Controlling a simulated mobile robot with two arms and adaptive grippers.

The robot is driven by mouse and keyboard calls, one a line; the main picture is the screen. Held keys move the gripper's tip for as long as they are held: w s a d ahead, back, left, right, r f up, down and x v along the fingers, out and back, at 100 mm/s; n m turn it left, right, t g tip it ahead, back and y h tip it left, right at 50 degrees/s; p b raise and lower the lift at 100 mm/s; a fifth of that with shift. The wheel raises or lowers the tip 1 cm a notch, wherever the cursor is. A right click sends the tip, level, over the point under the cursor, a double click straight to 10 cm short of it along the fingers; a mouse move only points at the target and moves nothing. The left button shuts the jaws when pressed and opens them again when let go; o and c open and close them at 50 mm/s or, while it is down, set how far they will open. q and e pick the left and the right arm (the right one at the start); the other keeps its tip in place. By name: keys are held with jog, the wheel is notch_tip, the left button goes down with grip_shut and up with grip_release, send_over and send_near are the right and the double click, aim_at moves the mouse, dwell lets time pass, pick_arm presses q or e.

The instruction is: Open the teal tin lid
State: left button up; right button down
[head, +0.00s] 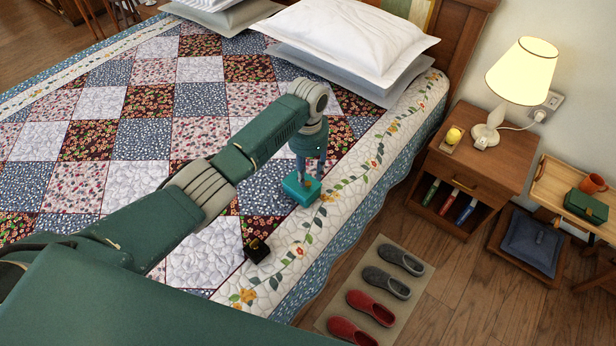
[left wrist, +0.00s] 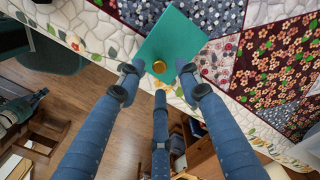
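The teal tin (head: 297,191) sits on the quilt near the bed's right edge. In the left wrist view its flat square teal lid (left wrist: 172,36) shows from above, with a round golden knob (left wrist: 160,67) on it; the lid lies flat, with no gap that I can make out. My left gripper (head: 305,176) points down over the tin. In the left wrist view the left gripper (left wrist: 158,82) has its three fingers spread apart near the knob, with nothing between them. I cannot tell whether a fingertip touches the lid.
White pillows (head: 350,40) lie at the head of the bed. A nightstand (head: 480,150) with a lamp (head: 522,72) stands to the right. Slippers (head: 368,302) lie on a floor mat. The patchwork quilt is mostly clear.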

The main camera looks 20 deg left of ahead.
aim_at(308, 183)
pick_arm(q)
jog(key=shift+f, duration=0.75)
jog(key=shift+s+f, duration=0.1)
jog(key=shift+f, duration=0.65)
jog(key=shift+c, duration=0.5)
grip_shut()
pick_arm(e)
jog(key=shift+w+a, duration=0.6)
jog(key=shift+w, duration=0.15)
jog(key=shift+d, duration=0.1)
